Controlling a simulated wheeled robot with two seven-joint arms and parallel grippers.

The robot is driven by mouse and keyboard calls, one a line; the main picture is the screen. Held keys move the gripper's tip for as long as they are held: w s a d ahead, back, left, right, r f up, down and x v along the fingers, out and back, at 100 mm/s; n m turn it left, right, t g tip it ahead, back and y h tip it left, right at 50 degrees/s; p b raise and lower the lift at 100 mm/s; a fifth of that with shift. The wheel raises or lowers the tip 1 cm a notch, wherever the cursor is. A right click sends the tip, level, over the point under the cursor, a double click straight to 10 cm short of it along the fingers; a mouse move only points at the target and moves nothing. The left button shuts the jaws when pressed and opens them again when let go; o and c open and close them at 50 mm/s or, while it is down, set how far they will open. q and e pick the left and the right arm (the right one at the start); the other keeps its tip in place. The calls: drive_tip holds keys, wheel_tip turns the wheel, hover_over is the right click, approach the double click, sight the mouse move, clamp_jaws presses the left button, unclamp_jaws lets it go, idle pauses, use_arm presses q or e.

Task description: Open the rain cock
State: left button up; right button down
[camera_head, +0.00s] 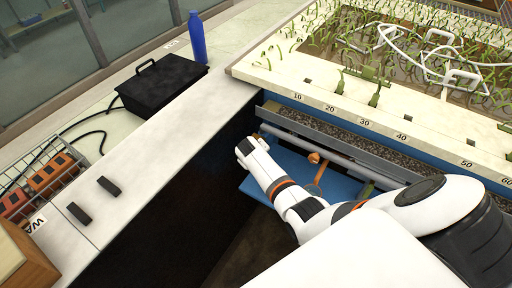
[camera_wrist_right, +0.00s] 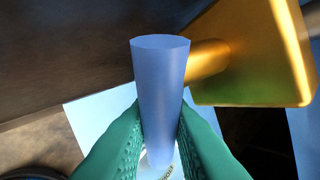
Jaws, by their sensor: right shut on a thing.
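The cock's pale blue tapered lever (camera_wrist_right: 160,90) stands between the two green fingers of my right gripper (camera_wrist_right: 160,125) in the right wrist view. The fingers are shut on it. A short brass stem joins it to a brass body (camera_wrist_right: 255,50) on the right. In the head view my right arm crosses from the lower right, and its hand (camera_head: 254,152) is by the front of the flume bench; the fingertips and lever are hidden there. My left gripper is in neither view.
A planted tray with a numbered rim (camera_head: 345,113) is at the upper right. A grey pipe (camera_head: 330,152) and small orange fitting (camera_head: 314,157) lie below it. A black box (camera_head: 163,83), blue bottle (camera_head: 197,40) and wire basket (camera_head: 42,180) are on the left.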

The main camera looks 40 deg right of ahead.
drive_tip(key=shift+s+r+g, duration=0.1)
drive_tip(key=shift+g, duration=0.4)
drive_tip(key=c, duration=1.6)
unclamp_jaws()
